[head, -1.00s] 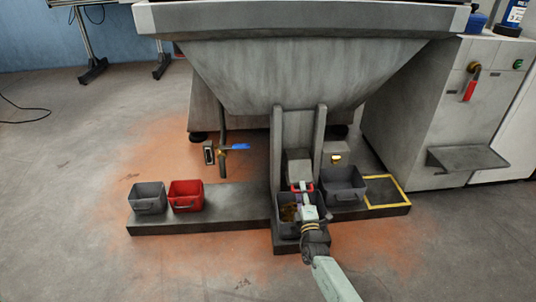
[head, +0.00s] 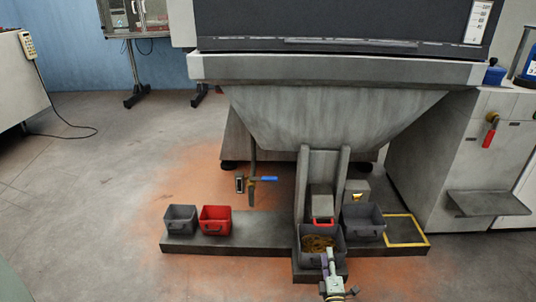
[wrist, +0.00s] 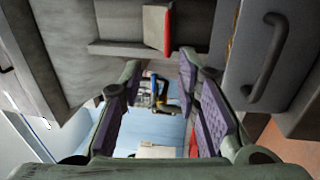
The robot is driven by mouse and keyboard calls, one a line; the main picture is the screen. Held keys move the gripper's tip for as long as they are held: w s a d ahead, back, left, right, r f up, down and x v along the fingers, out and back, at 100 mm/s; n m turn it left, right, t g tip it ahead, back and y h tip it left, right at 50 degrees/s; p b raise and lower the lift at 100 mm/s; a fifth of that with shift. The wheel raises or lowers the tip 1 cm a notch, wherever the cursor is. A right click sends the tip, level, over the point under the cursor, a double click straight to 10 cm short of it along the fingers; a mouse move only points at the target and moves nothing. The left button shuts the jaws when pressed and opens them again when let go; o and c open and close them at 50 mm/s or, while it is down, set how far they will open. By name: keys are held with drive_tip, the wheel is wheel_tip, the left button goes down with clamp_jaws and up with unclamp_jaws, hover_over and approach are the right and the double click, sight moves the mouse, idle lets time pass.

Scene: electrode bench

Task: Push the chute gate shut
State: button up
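The chute gate (head: 321,203) is a grey piece between two upright rails below the hopper, with a red handle (head: 322,220) at its lower front. A grey bin (head: 342,262) holding brown material stands right below it. My gripper (head: 328,252) is in front of the gate, over the bin's front part, apart from the red handle. In the wrist view my gripper (wrist: 160,72) shows two purple-padded fingers spread apart with nothing between them. I cannot tell from these views how far the gate is open.
A second grey bin (head: 362,222) stands right of the rails, beside a yellow-framed empty spot (head: 407,244). A small grey bin (head: 181,220) and a red bin (head: 215,220) stand at left on the plinth (head: 265,230). A blue-handled valve (head: 262,179) hangs left of the rails.

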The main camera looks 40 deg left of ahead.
drive_tip(key=s+a+r+m+p, duration=0.2)
drive_tip(key=a+r, duration=0.5)
drive_tip(key=r, duration=0.4)
drive_tip(key=s+a+r+m+y+p, duration=0.1)
drive_tip(key=s+a+r+m+p, duration=0.1)
drive_tip(key=a+r, duration=0.5)
drive_tip(key=s+a+r+m+t+y+p, duration=0.1)
drive_tip(key=a+r, duration=0.7)
drive_tip(key=r, duration=0.9)
drive_tip(key=shift+s+m+p, duration=0.6)
drive_tip(key=shift+m, duration=0.3)
drive_tip(key=shift+r, duration=0.1)
